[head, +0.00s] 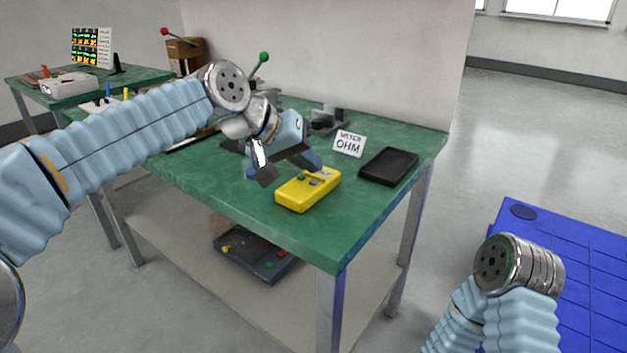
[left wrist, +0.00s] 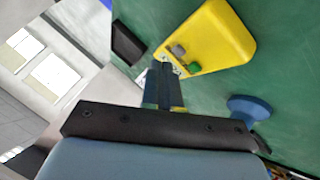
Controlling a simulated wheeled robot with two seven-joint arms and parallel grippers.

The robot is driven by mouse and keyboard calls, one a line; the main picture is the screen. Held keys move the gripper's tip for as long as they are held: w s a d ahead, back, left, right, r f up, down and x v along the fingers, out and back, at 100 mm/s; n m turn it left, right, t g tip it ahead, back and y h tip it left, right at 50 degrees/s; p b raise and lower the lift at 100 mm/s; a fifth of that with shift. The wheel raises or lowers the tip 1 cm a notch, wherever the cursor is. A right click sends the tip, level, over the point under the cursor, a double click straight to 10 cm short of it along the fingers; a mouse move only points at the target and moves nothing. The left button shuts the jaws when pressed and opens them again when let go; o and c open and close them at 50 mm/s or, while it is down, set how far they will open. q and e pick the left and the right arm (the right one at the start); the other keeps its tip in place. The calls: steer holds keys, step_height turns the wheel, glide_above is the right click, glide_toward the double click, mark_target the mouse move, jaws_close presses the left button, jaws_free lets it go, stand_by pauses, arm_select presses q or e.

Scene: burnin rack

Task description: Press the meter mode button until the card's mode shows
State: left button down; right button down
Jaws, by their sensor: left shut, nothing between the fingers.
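The yellow meter (head: 296,197) lies on the green bench near its front edge. It has a green button (head: 302,177) and a grey part on its top face. The green button (left wrist: 194,68) and grey part (left wrist: 179,51) also show in the left wrist view. The meter's screen is too small to read. A white card (head: 349,143) behind it reads "METER OHM". My right gripper is out of view.
A black tray (head: 388,167) lies right of the meter. A blue round thing (left wrist: 250,108) stands on the bench near the meter. A dark box with coloured knobs (head: 256,254) is on the lower shelf. A blue surface (head: 590,260) lies at right.

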mark_target(309, 185)
arm_select(q)
steer(key=shift+f, duration=0.15)
stand_by(0.7)
steer(key=shift+f+b, duration=0.3)
steer(key=shift+f, duration=0.4)
stand_by(0.5)
steer(key=shift+r, duration=0.1)
steer(key=shift+r+p, duration=0.55)
steer(key=shift+r, duration=0.2)
step_height(309, 185, up, 5)
steer(key=p, duration=0.4)
stand_by(0.4)
